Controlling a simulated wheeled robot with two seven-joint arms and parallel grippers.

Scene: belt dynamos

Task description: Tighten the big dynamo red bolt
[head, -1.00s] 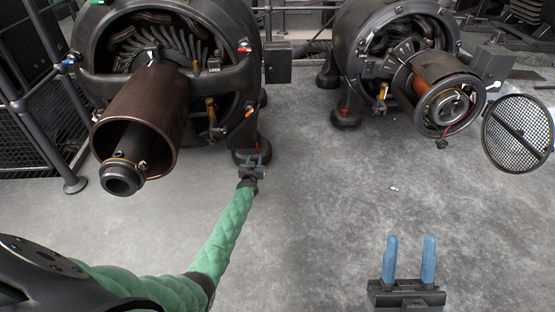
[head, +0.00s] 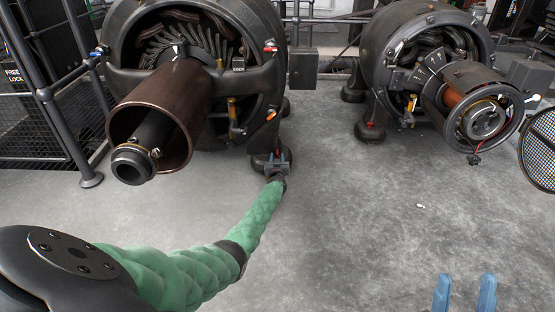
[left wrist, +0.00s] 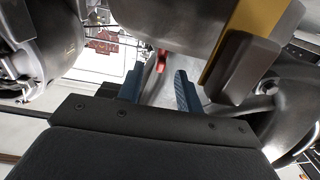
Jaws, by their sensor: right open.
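The big dynamo (head: 265,75) is the dark machine on the left in the head view, with a brown tube sticking out toward me. A red bolt (left wrist: 161,60) shows in the left wrist view beyond and between my left fingertips. In the head view it is mostly hidden at the dynamo's front foot. My left gripper (head: 277,160) is at that foot; its blue fingers, also in the left wrist view (left wrist: 158,85), are apart and empty. Contact with the bolt cannot be told. My right gripper (head: 465,290) is open and empty at the bottom right, partly cut off.
A second dynamo (head: 420,50) stands at the right with its end open and a round mesh cover (head: 540,150) beside it. A dark railing (head: 48,95) runs along the left. The grey floor (head: 370,210) between is mostly clear.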

